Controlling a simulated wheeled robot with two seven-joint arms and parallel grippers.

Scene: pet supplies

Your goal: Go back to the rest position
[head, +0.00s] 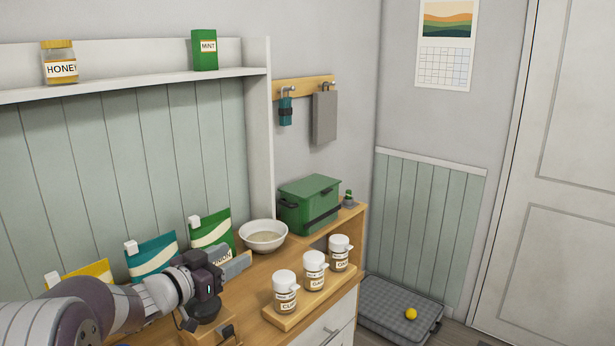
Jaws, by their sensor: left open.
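My left arm reaches in from the lower left of the head view. Its gripper (232,268) is over the wooden counter (258,284), in front of the green pouch (212,230) and left of the white bowl (263,236). The gripper is open, and I see nothing held in it. It hides the lower part of the green pouch. My right gripper is not in view.
Several clipped pouches, including a teal one (152,254), stand along the back panel. Jars (314,272) stand on a wooden board at the counter's front. A green box (309,204) is farther back. A grey cushion (398,308) with a yellow ball (411,314) lies on the floor.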

